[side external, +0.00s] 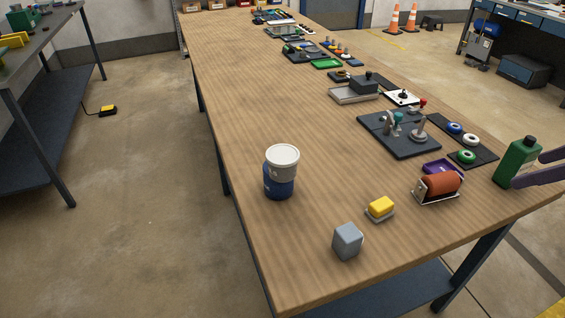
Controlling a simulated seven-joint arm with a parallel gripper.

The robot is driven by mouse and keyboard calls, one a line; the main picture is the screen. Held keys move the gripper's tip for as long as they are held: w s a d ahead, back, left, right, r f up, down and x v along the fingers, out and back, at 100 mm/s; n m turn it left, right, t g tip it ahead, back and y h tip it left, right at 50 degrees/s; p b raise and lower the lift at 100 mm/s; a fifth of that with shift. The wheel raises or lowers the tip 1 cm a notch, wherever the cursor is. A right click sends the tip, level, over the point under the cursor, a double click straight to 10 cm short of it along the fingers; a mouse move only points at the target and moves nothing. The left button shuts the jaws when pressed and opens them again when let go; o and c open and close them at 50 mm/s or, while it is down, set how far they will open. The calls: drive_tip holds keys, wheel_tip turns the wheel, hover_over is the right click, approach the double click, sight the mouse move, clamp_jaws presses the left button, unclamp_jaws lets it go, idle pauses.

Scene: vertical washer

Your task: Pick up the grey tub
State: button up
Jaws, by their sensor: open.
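A pale grey-white tub (282,158) with a round top stands upright on the wooden table, left of the front middle. Its lower part meets a blue tub (279,188); it looks stacked on or nested in it, and I cannot tell which. My gripper (528,170) shows only as two purple-grey fingers entering from the right edge. The fingers are apart, beside the green bottle (517,160), far to the right of the tub. Whether they touch the bottle is unclear. The rest of the gripper is out of frame.
A grey block (347,241) and a yellow-topped block (380,208) stand near the front. An orange-brown roller (438,185) and a dark fixture plate (390,143) lie on the right. The table left of and behind the tub is clear.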

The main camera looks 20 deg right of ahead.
drive_tip(key=w+a+r+n+y, duration=0.1)
drive_tip(key=w+a+r, duration=0.15)
drive_tip(key=w, duration=0.35)
drive_tip(key=w+a+r+n+y, duration=0.1)
drive_tip(key=w+a+r+n, duration=0.15)
drive_tip(key=w, duration=0.35)
drive_tip(key=n+g+y, duration=0.1)
drive_tip(key=n+g, duration=0.2)
hover_over(288, 155)
drive_tip(key=s+d, duration=0.3)
drive_tip(key=s, duration=0.1)
wheel_tip(288, 155, down, 12)
drive_tip(key=f, duration=0.1)
drive_tip(key=x, duration=0.6)
drive_tip(key=shift+w, duration=0.35)
drive_tip(key=shift+x, duration=3.05)
drive_tip(key=shift+r, duration=0.1)
drive_tip(key=c, duration=1.2)
